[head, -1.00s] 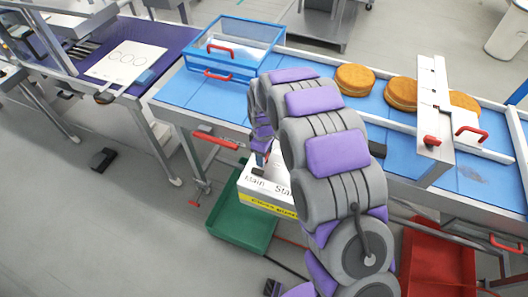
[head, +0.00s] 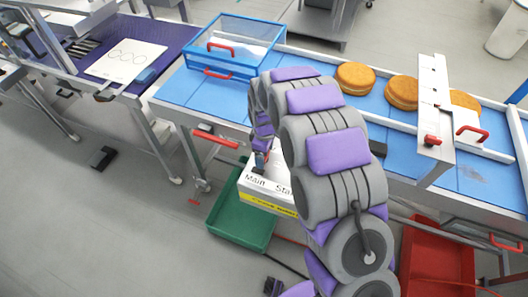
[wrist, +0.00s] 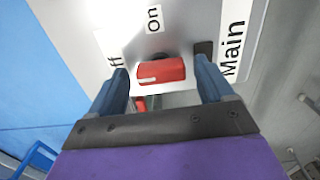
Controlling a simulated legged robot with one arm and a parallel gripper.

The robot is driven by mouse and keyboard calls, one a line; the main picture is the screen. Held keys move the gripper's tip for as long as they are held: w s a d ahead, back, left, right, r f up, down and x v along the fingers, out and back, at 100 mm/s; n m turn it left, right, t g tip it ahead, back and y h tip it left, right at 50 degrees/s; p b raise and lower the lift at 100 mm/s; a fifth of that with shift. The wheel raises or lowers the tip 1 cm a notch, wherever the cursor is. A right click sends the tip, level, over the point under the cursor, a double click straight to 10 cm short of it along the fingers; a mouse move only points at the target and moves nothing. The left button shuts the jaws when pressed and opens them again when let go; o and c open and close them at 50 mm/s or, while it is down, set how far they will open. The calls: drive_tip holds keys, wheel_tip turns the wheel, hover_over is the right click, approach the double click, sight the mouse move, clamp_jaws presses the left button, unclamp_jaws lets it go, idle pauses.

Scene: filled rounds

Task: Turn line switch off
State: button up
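The line switch is a red handle (wrist: 162,72) on a pale panel (wrist: 185,25) in the wrist view. The labels "on" and "Main" and a partly hidden label ending in "ff" are beside it. The handle lies crosswise; I cannot tell which label it points to. My gripper (wrist: 163,82) is open, with one blue finger on each side of the handle and visible gaps between. In the head view the white box lettered "Main Sta..." (head: 257,183) hangs under the conveyor's front edge. My arm hides most of it, and my gripper (head: 262,157) is only partly seen there.
A blue conveyor (head: 215,97) carries several round orange-brown cakes (head: 355,77) and a blue clear-sided bin (head: 235,48). A green crate (head: 240,222) and a red crate (head: 440,262) stand below. Open grey floor (head: 90,220) lies at left.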

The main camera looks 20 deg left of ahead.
drive_tip(key=shift+r, duration=0.15)
wheel_tip(320, 180, up, 17)
drive_tip(key=p, duration=0.1)
idle(0.5)
idle(0.4)
drive_tip(key=s+d+r+m+b, duration=0.1)
drive_tip(key=s+d+r+m, duration=0.25)
drive_tip(key=s+d, duration=0.45)
drive_tip(key=s+d+r+m+b, duration=0.15)
drive_tip(key=s+d+m, duration=0.3)
drive_tip(key=d, duration=0.75)
drive_tip(key=s+d+f+m+g+b, duration=0.1)
drive_tip(key=s+d+m, duration=0.3)
drive_tip(key=s, duration=0.6)
drive_tip(key=s+d+f+m+b, duration=0.1)
drive_tip(key=s+d+m, duration=0.4)
drive_tip(key=s, duration=0.6)
drive_tip(key=shift+d+f+g, duration=0.4)
drive_tip(key=shift+d+f, duration=0.1)
drive_tip(key=shift+d, duration=0.35)
